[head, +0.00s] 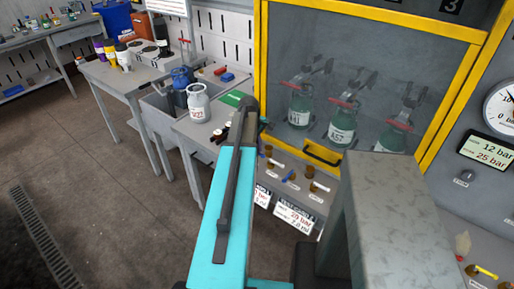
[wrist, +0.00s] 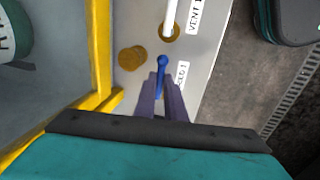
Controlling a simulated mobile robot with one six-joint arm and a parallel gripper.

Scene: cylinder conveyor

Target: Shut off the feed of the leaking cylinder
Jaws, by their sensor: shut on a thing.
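In the wrist view my gripper (wrist: 162,84) is shut on a blue lever (wrist: 161,66), its round end showing just beyond the fingertips. The lever is on a pale panel (wrist: 205,60) beside a small label that I cannot read surely. My arm hides the gripper in the head view. Several green cylinders (head: 342,131) with red-handled tops stand behind the clear front of a yellow-framed cabinet (head: 360,70). One label seems to read A57. I cannot tell which cylinder leaks.
A white lever (wrist: 170,15) on a brass fitting is close to the blue lever, near a VENT label (wrist: 194,20). A brass stub (wrist: 131,58) is to the left. A display (head: 486,153) reads 12 and 25 bar. A grey cylinder (head: 199,107) stands on the left bench.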

